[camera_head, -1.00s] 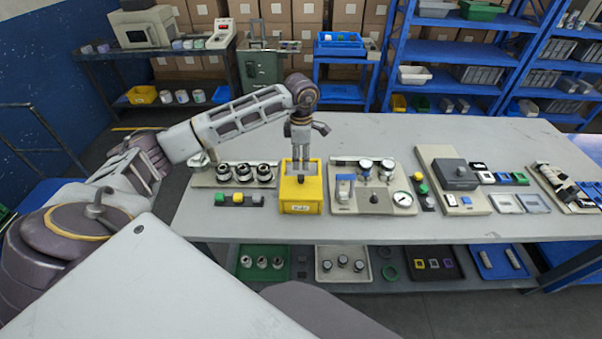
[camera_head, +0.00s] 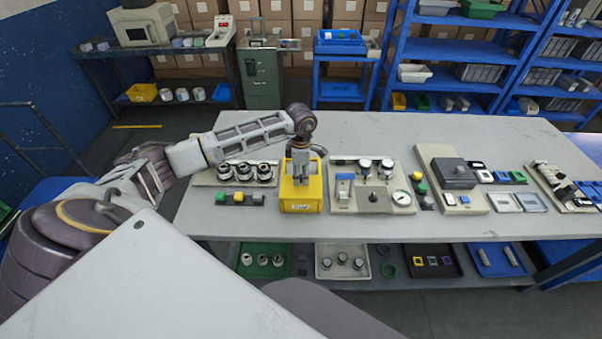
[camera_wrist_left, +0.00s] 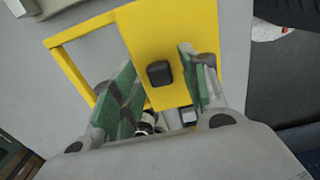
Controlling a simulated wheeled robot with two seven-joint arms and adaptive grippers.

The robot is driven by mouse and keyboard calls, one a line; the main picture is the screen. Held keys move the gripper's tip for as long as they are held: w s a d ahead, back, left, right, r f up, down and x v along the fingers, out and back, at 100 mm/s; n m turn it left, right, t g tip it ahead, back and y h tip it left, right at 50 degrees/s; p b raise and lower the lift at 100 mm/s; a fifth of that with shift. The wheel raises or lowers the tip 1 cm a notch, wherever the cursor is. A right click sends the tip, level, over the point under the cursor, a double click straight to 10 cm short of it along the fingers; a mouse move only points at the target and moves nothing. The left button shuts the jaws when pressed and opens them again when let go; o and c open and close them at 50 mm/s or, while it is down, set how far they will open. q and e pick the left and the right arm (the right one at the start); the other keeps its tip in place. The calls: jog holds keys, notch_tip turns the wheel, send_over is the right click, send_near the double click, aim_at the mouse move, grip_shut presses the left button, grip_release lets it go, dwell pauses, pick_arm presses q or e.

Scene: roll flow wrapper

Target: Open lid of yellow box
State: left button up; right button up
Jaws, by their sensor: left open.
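The yellow box (camera_head: 302,206) stands upright near the front edge of the grey table, with a small label on its front. In the left wrist view its yellow lid (camera_wrist_left: 150,35) shows as a flat panel with a black knob (camera_wrist_left: 160,73). A yellow rim (camera_wrist_left: 75,75) shows to the left of the panel. My left gripper (camera_head: 301,181) points down over the box. In the left wrist view its green-padded fingers (camera_wrist_left: 160,78) are open, one on each side of the knob, with gaps visible. The knob is hidden in the head view. My right gripper is out of view.
A plate with several metal cylinders (camera_head: 265,173) and coloured blocks (camera_head: 238,198) sit left of the box. The table's front strip is clear.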

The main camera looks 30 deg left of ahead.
pick_arm(q)
jog(key=shift+c, duration=0.3)
grip_shut()
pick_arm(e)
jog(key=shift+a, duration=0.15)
pick_arm(q)
jog(key=shift+w, duration=0.1)
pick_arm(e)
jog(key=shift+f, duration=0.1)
pick_arm(q)
jog(key=w+a+b, duration=0.4)
jog(key=w, duration=0.2)
jog(key=shift+w, duration=0.35)
jog(key=shift+o, duration=0.3)
grip_release()
jog(key=shift+w+a, duration=0.1)
jog(key=shift+a, duration=0.05)
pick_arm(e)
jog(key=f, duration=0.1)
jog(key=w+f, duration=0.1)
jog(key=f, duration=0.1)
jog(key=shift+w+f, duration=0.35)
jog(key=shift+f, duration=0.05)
